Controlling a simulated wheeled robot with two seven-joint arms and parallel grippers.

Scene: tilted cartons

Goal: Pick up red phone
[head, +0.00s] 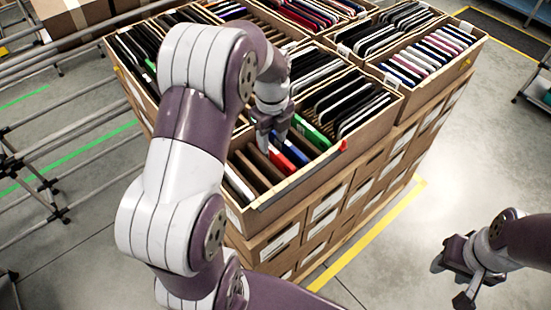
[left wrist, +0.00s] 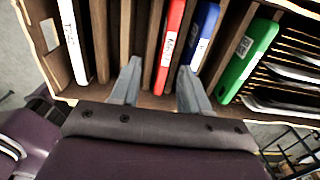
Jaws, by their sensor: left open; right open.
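The red phone (head: 283,165) stands on edge in a slot of the nearest carton, between brown dividers. In the left wrist view the red phone (left wrist: 171,45) carries a white label and lies between the two fingers, closer to the right one. My left gripper (head: 273,143) is open above the carton, and its fingers (left wrist: 159,72) point down toward the slots. I cannot tell whether they touch the phone. My right gripper (head: 451,284) is open and empty at the lower right, away from the cartons.
A blue phone (left wrist: 205,35) stands just right of the red one, then a green phone (left wrist: 248,60). A white phone (left wrist: 73,40) stands at the left. More tilted cartons (head: 430,55) full of phones lie behind. Clear floor (head: 480,150) is at the right.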

